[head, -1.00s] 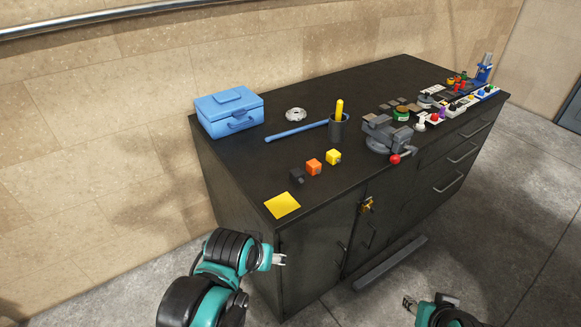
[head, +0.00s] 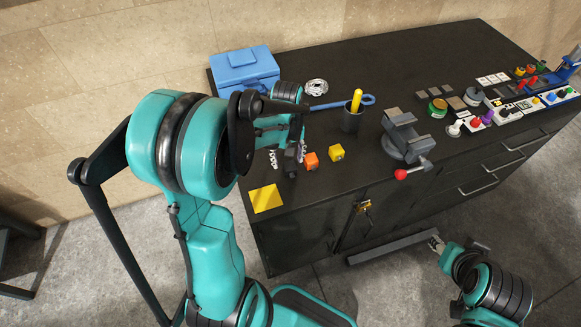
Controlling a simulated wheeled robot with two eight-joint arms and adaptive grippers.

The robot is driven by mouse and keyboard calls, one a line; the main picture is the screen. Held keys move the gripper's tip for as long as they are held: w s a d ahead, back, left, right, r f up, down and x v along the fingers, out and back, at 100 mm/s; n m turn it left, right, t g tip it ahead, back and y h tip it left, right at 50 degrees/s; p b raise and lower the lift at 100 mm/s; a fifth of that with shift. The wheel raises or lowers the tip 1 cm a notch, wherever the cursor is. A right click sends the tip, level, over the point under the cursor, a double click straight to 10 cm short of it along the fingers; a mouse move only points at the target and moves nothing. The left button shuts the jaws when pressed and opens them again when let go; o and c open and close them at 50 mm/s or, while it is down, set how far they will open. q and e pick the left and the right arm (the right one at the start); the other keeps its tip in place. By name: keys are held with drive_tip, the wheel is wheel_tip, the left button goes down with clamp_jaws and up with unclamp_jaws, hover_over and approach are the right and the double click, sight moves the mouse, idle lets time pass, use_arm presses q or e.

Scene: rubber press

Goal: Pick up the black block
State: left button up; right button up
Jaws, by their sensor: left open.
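The black block (head: 291,167) stands on the dark cabinet top, left of an orange block (head: 311,160) and a yellow block (head: 336,153). My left gripper (head: 287,157) is open over the black block, with one finger to its left and one to its right. The gripper partly hides the block, and I cannot tell whether the fingers touch it. My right gripper (head: 437,243) is low in front of the cabinet, away from the blocks; its jaw state is too small to tell.
A yellow sheet (head: 266,198) lies at the cabinet's (head: 420,60) front left corner. A blue toolbox (head: 245,72), a dark cup (head: 352,120) and a vise (head: 404,140) stand around the blocks. Small parts and switches crowd the right end.

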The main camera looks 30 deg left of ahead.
sight(290, 165)
use_arm(q)
drive_tip(key=f, duration=0.1)
drive_tip(key=f+b, duration=0.1)
drive_tip(key=f, duration=0.2)
drive_tip(key=shift+w+d+f, duration=0.2)
drive_tip(key=shift+w+f, duration=0.1)
drive_tip(key=c, duration=1.3)
